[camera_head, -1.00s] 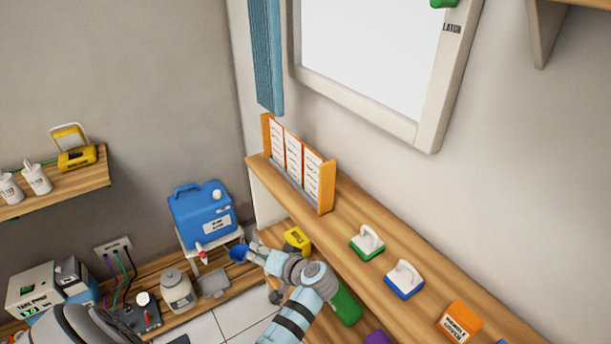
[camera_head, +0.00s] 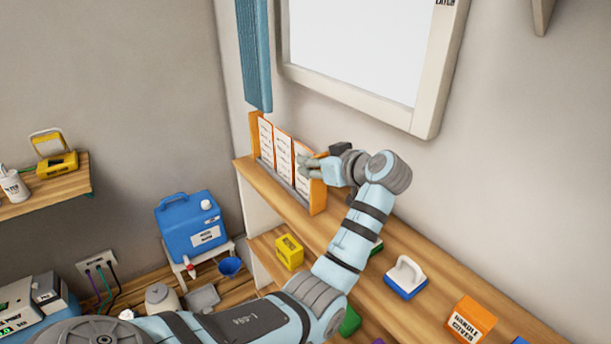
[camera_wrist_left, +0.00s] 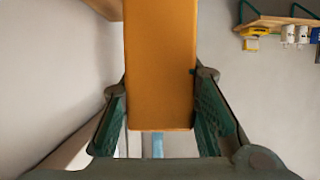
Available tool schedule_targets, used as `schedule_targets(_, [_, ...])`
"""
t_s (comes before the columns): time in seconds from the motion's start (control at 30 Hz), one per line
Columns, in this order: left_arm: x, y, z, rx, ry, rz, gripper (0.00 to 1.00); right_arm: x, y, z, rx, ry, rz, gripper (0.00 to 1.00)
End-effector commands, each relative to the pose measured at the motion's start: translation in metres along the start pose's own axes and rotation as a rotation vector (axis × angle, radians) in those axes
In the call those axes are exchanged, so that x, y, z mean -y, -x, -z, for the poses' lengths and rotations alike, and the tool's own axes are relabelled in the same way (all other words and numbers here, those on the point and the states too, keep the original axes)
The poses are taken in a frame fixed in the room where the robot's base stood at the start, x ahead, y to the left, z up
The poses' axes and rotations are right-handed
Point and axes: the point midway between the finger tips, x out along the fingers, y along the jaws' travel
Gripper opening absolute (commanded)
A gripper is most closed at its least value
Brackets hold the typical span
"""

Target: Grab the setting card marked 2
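Three white setting cards with orange edges (camera_head: 283,155) stand side by side in an orange card rack (camera_head: 317,198) on the upper wooden shelf. Their numbers are too small to read, so I cannot tell which is marked 2. My left gripper (camera_head: 307,165) is at the rack's right end, in front of the nearest card and covering part of it. In the left wrist view the gripper (camera_wrist_left: 160,92) has its fingers apart, with the rack's orange end panel (camera_wrist_left: 160,50) showing between them. I cannot tell whether they touch it. My right gripper is not in view.
On the same shelf are a blue-based white handle block (camera_head: 406,275) and an orange box (camera_head: 468,318). A yellow box (camera_head: 289,252) sits on the lower shelf. A blue jug (camera_head: 193,228) stands in the corner. A framed white panel (camera_head: 360,45) is on the wall above.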

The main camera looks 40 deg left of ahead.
Motion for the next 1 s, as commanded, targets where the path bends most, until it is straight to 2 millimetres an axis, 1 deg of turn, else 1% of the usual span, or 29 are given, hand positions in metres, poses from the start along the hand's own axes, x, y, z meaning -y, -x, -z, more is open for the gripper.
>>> schedule_targets(0.1, [0.0, -0.024, 0.0, -0.001, -0.004, 0.004, 0.28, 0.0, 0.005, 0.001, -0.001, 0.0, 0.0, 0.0])
schedule_targets(0.23, [0.0, -0.041, -0.001, -0.001, -0.002, 0.002, 0.28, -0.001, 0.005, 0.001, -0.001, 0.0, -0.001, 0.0])
schedule_targets(0.4, [0.0, -0.042, -0.002, 0.0, -0.002, 0.0, 0.28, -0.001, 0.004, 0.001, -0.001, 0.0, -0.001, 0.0])
schedule_targets(0.43, [0.0, -0.042, -0.002, 0.001, -0.002, 0.0, 0.27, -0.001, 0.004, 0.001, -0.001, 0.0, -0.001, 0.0])
schedule_targets(0.6, [0.0, -0.042, -0.002, 0.0, -0.002, 0.0, 0.0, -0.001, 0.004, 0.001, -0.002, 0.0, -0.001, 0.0])
schedule_targets(1.0, [-0.001, -0.041, 0.0, 0.0, -0.001, 0.0, 0.0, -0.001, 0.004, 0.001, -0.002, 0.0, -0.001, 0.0])
